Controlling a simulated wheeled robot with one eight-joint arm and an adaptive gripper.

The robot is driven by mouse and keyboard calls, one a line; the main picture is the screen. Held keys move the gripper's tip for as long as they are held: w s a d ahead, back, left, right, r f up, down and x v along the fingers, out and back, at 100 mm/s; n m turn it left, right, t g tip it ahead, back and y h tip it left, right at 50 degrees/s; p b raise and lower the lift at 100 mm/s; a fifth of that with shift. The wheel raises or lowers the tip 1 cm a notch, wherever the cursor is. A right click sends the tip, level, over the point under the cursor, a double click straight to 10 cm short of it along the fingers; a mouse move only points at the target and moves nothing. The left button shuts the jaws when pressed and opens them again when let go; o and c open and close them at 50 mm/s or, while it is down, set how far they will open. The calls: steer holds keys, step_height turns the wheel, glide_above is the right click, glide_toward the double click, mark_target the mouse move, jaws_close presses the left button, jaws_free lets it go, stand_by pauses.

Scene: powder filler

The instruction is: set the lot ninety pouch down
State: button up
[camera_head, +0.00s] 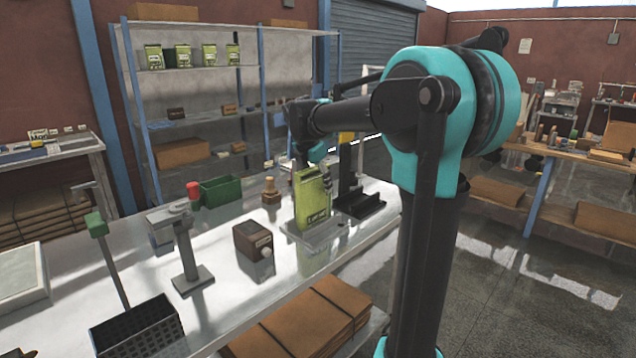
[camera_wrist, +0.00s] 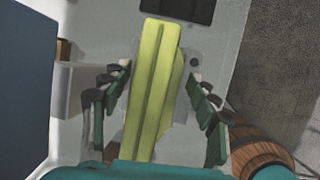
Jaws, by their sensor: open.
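The yellow-green pouch (camera_head: 312,198) stands about upright on a flat grey plate (camera_head: 318,237) on the workbench. Its label is too small to read. In the wrist view, the pouch (camera_wrist: 155,90) shows from above as a long strip between my fingers. My gripper (camera_wrist: 158,73) is open, with one finger on each side of the pouch and a visible gap on both sides. In the head view, my gripper is at the pouch's upper end, partly hidden behind it.
A black stand (camera_head: 362,203) is close to the right of the pouch. A brown box with a knob (camera_head: 253,241), a wooden stamp (camera_head: 270,190) and a green bin (camera_head: 221,191) are to its left. Similar pouches (camera_head: 183,56) stand on the back shelf.

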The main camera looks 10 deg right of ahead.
steer(key=v, duration=1.1)
steer(key=shift+s+r, duration=0.2)
steer(key=shift+r, duration=0.05)
steer(key=shift+a, duration=0.1)
